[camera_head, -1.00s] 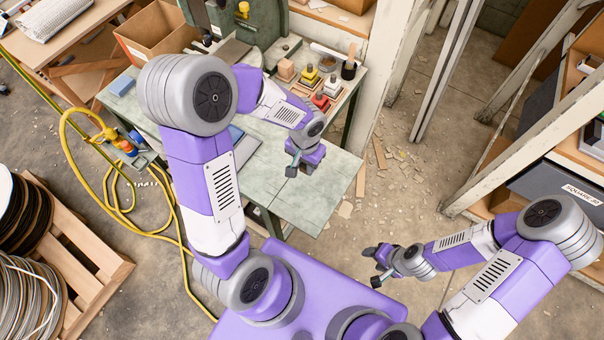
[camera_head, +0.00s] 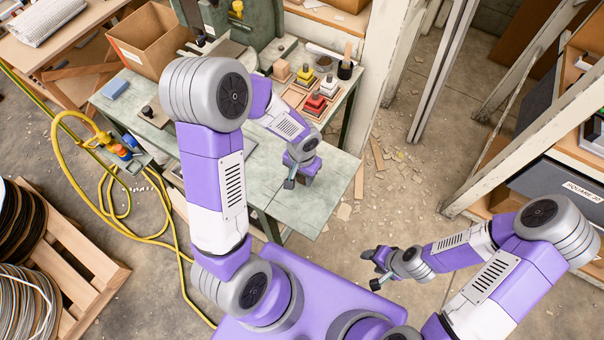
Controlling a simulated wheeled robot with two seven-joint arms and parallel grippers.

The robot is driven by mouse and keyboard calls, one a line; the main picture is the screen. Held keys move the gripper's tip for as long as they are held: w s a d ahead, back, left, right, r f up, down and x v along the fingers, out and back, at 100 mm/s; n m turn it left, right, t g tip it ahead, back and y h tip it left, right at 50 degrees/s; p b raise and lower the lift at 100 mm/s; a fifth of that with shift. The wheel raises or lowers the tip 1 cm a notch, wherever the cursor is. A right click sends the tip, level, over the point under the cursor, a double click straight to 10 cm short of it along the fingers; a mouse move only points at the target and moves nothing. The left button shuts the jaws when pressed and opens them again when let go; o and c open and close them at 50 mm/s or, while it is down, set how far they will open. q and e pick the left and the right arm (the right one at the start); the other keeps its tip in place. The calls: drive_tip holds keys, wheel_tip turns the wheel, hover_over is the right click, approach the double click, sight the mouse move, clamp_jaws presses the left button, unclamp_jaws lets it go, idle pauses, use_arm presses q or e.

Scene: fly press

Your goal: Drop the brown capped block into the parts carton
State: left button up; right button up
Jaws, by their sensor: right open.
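A light-brown block (camera_head: 281,70) stands at the back of the green bench, left of the yellow block; I cannot make out a dark knob on it. The parts carton appears to be the open cardboard box (camera_head: 133,54) at the bench's back left, with its inside only partly in view. My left gripper (camera_head: 296,180) hangs over the front right of the bench, well in front of the blocks; its jaw opening is hidden by the viewing angle. My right gripper (camera_head: 373,269) is open and empty, low over the floor beyond the bench.
The green press (camera_head: 265,20) stands behind. The bench front is mostly clear.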

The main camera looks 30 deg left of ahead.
use_arm(q)
drive_tip(key=shift+o, duration=0.8)
